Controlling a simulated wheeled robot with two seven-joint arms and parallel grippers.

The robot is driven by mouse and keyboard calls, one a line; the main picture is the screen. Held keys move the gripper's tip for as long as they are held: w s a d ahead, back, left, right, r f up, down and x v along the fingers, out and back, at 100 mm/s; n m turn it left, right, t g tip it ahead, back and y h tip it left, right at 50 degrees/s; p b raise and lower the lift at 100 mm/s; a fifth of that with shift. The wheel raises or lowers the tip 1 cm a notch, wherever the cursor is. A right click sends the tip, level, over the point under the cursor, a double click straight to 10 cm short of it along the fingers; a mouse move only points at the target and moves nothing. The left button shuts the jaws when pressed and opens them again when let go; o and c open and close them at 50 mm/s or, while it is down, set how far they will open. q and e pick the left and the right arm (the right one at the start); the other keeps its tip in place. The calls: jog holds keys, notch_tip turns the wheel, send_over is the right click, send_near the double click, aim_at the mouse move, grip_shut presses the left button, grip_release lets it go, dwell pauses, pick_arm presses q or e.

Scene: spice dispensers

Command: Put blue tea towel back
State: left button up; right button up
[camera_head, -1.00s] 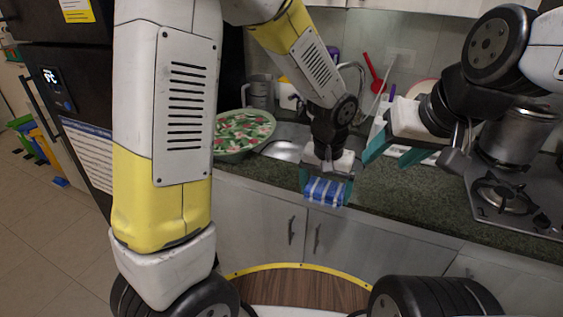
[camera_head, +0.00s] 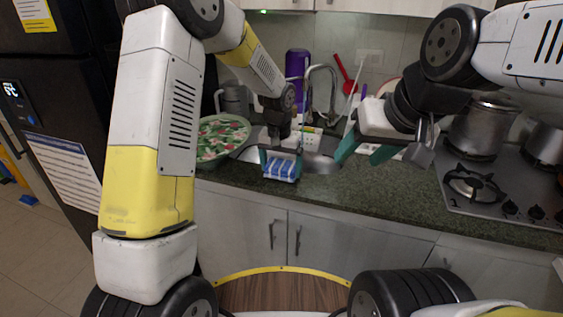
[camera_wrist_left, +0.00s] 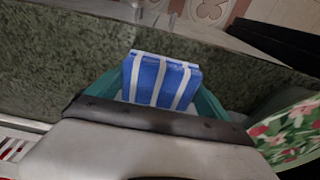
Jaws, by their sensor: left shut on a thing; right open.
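The blue tea towel (camera_head: 281,169) has white stripes and is folded into a small block. My left gripper (camera_head: 280,162) is shut on it, with a teal finger on each side, at the front edge of the counter by the sink. The towel also shows between the fingers in the left wrist view (camera_wrist_left: 160,82), over the dark green counter. I cannot tell whether it touches the counter. My right gripper (camera_head: 362,152) is open and empty above the counter, right of the sink.
A green floral bowl or tray (camera_head: 222,139) stands left of the sink (camera_head: 318,163). A tall faucet (camera_head: 322,88), a purple bottle (camera_head: 297,68) and a dish rack stand behind. Pots (camera_head: 483,128) and a gas stove (camera_head: 470,184) are at right. The counter's front strip is clear.

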pick_arm(q)
jog(key=shift+f, duration=1)
jog(key=shift+f, duration=0.3)
jog(key=o, duration=1.2)
jog(key=shift+s+f, duration=0.1)
